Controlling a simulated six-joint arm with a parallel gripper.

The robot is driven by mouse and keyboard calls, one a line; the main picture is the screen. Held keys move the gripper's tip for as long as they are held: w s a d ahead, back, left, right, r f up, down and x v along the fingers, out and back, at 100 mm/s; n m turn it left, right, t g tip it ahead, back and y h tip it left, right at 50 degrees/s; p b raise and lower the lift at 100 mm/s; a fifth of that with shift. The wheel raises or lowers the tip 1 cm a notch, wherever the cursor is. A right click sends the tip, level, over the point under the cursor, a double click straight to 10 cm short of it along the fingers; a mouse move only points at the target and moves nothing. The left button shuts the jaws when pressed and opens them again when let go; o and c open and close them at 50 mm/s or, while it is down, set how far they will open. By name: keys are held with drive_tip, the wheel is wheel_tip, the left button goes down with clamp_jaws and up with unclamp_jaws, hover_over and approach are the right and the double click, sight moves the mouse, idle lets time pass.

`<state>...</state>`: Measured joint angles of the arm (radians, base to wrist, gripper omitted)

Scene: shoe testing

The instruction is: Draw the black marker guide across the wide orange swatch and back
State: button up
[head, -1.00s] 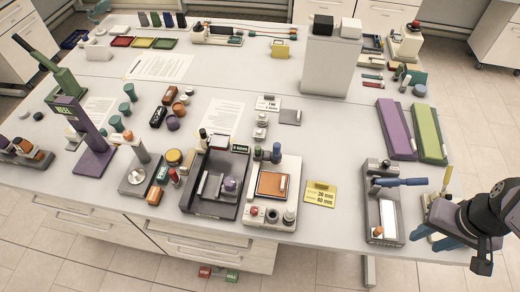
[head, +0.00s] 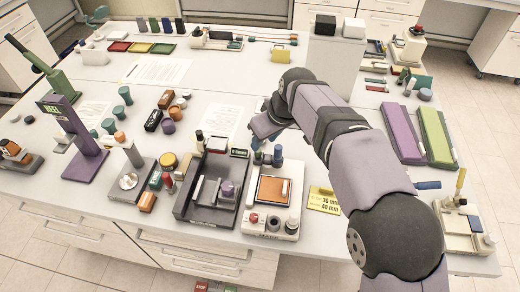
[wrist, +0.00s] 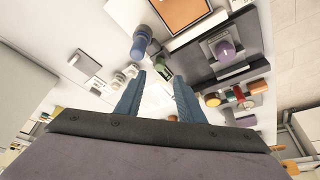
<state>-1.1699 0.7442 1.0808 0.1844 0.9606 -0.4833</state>
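The wide orange swatch (head: 272,190) lies flat in a pale fixture at the table's front middle. Part of it also shows at the top of the wrist view (wrist: 182,10). A black-topped upright piece (head: 199,142) stands at the back left of the neighbouring dark tray; I cannot tell whether it is the black marker guide. My gripper (wrist: 159,75) is open and empty, its two blue fingers apart above the table. In the head view it is behind the fixture, largely hidden by my arm.
Purple (head: 401,133) and green (head: 437,137) panels lie at the right.

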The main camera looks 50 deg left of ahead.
sight(260, 153)
drive_tip(key=shift+p+x, duration=1.6)
drive_tip(key=shift+x, duration=2.05)
drive_tip(key=shift+c, duration=0.7)
clamp_jaws()
